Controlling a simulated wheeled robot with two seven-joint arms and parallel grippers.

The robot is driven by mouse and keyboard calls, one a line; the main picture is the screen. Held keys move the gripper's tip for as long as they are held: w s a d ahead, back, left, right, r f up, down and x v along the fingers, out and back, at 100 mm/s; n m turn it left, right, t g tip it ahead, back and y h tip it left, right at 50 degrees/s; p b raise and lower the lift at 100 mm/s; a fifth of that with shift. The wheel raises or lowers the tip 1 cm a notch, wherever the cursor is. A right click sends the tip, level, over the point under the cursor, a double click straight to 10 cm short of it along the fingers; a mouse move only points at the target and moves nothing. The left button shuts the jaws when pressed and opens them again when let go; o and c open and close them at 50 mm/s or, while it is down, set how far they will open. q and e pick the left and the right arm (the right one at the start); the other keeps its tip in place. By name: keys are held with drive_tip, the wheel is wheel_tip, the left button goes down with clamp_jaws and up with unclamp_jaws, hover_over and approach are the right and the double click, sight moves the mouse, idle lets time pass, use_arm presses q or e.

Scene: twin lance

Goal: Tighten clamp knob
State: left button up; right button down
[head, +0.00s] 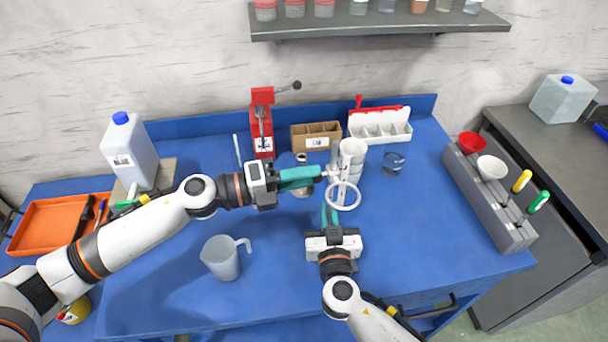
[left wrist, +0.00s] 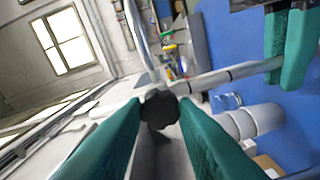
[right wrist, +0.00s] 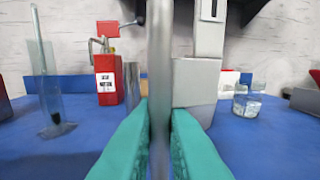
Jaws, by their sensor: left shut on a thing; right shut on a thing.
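The dark clamp knob (left wrist: 160,108) sits between the teal fingertips of my left gripper (left wrist: 158,125), which is shut on it. In the head view my left gripper (head: 320,174) reaches in from the left to the clamp, and its fingers hide the knob there. A pale ring (head: 343,207) sits beside the clamp above the table. My right gripper (right wrist: 160,118) is shut on a grey metal rod (right wrist: 160,50), upright in the right wrist view. In the left wrist view this rod (left wrist: 230,75) runs from near the knob to my right gripper (left wrist: 285,60).
Close behind the clamp stand pale stacked cylinders (head: 352,147) and a glass beaker (head: 394,161). A red press (head: 262,120), cardboard box (head: 316,136) and white bin (head: 380,124) line the back. A jug (head: 221,258) stands front left.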

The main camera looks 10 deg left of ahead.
use_arm(q)
drive_tip(key=m, duration=0.5)
drive_tip(key=shift+m, duration=0.7)
drive_tip(key=o, duration=1)
drive_tip(key=v, duration=1.2)
use_arm(e)
drive_tip(key=c, duration=1.4)
unclamp_jaws()
